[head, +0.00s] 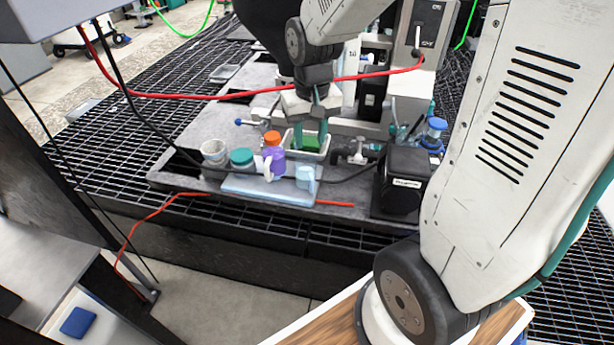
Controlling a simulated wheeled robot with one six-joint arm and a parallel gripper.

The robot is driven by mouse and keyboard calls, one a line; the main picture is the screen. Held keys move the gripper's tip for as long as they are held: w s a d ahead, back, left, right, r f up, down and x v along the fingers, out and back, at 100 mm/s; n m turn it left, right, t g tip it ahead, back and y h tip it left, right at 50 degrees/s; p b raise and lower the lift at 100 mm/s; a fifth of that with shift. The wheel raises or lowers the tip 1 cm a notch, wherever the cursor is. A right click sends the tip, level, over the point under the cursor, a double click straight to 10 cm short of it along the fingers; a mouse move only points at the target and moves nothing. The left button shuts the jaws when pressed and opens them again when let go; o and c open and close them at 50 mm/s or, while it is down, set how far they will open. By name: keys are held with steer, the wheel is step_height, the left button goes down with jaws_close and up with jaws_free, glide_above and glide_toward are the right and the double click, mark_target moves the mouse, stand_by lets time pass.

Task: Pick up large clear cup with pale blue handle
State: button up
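A pale blue, cup-like item (305,178) stands at the right end of a light blue mat on the grey bench. A whitish, clear-looking cup (214,152) stands farther left, beside a teal-lidded jar (241,158). The frame is too small to tell which cup has the pale blue handle. My gripper (311,136) points down behind the mat, above a white tray (323,157) with a green item (310,143) in it. Its teal fingers look apart, with no cup between them. It is behind the pale blue item and right of the whitish cup.
A purple bottle with an orange cap (273,152) stands on the light blue mat (245,186). A black box (402,182) and a blue-capped bottle (436,132) stand to the right. Red and black cables cross the bench, with metal fittings near the tray.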

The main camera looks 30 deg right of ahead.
steer(key=w+d+f+m, duration=0.1)
steer(key=w+d+f, duration=0.15)
steer(key=f, duration=0.45)
steer(key=w+d+f+m, duration=0.15)
steer(key=w+f, duration=0.25)
steer(key=f, duration=0.4)
glide_above(311, 192)
steer(key=shift+g, duration=0.3)
steer(key=f, duration=0.6)
steer(key=shift+d+f, duration=0.25)
steer(key=shift+d, duration=0.05)
steer(key=f, duration=0.7)
steer(key=shift+w+a+f, duration=0.1)
steer(key=shift+w+f, duration=0.1)
steer(key=shift+f, duration=0.15)
jaws_close()
